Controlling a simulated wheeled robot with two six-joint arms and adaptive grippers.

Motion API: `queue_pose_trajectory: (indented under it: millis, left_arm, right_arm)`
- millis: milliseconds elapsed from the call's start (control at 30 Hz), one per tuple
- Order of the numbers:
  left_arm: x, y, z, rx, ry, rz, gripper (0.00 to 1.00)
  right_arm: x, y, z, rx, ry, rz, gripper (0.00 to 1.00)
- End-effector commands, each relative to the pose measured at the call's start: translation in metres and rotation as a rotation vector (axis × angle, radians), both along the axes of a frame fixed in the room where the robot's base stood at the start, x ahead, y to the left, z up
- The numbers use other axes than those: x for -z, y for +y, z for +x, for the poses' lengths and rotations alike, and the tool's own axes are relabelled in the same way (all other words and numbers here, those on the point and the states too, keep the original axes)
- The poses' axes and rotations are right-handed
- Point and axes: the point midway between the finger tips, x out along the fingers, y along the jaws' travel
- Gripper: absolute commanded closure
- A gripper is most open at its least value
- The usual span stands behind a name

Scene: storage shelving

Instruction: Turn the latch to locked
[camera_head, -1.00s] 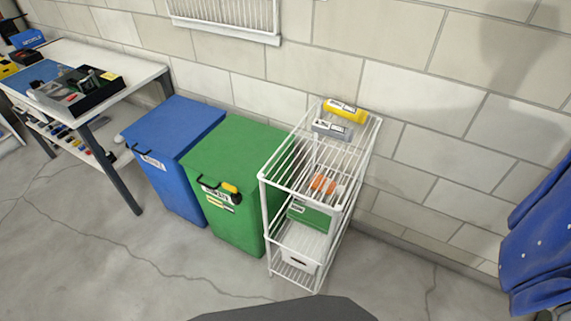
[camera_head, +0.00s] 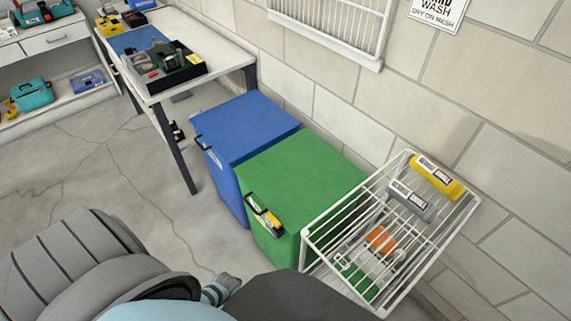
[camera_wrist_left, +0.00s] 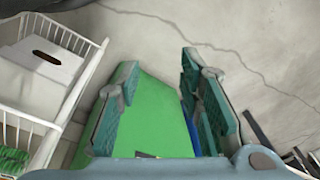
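The green bin (camera_head: 290,185) stands between the blue bin and the white wire rack in the head view. A yellow and black latch (camera_head: 266,217) is on its front near the top edge, with labels close by; its exact turn is too small to tell. In the left wrist view my left gripper (camera_wrist_left: 158,85) is open, its teal-padded fingers spread apart with nothing between them. The green bin (camera_wrist_left: 152,120) fills the space beyond and below the fingers. A small dark and yellow bit shows at the lower edge there, mostly hidden by the gripper body. My right gripper is in neither view.
The blue bin (camera_head: 243,128) stands left of the green bin. The white wire rack (camera_head: 318,238) stands close on its right, holding a yellow bottle (camera_head: 438,176) and a grey bottle (camera_head: 411,201). A workbench (camera_head: 218,66) is farther left. The floor before the bins is open.

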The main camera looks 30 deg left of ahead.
Motion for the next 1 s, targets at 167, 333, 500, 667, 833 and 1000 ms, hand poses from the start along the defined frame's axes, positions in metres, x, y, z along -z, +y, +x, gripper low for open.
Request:
queue_pose_trajectory:
  millis: [167,333,500,667,833,1000]
  left_arm:
    - [-0.172,0.019,0.191,-0.562,-0.029,-0.081,0.67]
    - [-0.291,0.017,0.245,-0.867,0.004,-0.119,0.67]
    - [-0.288,0.016,0.246,-0.924,0.023,-0.118,0.67]
    - [-0.241,0.017,0.245,-0.923,0.025,-0.117,0.67]
    - [-0.192,0.017,0.245,-0.923,0.025,-0.116,0.67]
    - [-0.166,0.018,0.245,-0.923,0.022,-0.117,0.67]
  right_arm:
    - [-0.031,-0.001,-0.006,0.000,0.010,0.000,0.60]
    - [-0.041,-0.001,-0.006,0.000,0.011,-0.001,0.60]
    - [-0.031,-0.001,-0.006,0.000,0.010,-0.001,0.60]
    - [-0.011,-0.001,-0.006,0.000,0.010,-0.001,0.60]
    - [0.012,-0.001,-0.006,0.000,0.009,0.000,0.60]
    - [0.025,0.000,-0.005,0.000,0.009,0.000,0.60]
